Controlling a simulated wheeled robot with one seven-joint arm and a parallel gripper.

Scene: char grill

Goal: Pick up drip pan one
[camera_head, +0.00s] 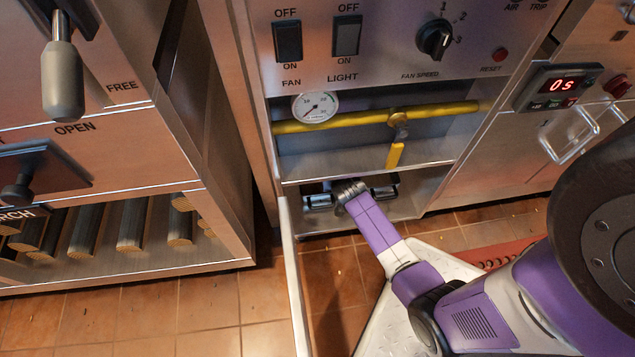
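My purple arm reaches down into the low opening of the grill cabinet under the yellow gas pipe. My gripper (351,193) is at that opening, with dark and silvery parts to both sides of its wrist. Its fingertips are hidden behind the wrist and in shadow, so I cannot tell whether it is open or shut. A pale metal surface (408,207) shows in the opening beside and below my gripper. I cannot tell whether it is drip pan one or the cabinet floor. No pan is clearly seen.
The yellow pipe (440,111) with a valve handle (395,155) and gauge (315,107) runs just above my arm. A thin panel edge (293,275) stands left of the opening. A cabinet with wood logs (85,230) is at left. Tiled floor lies below.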

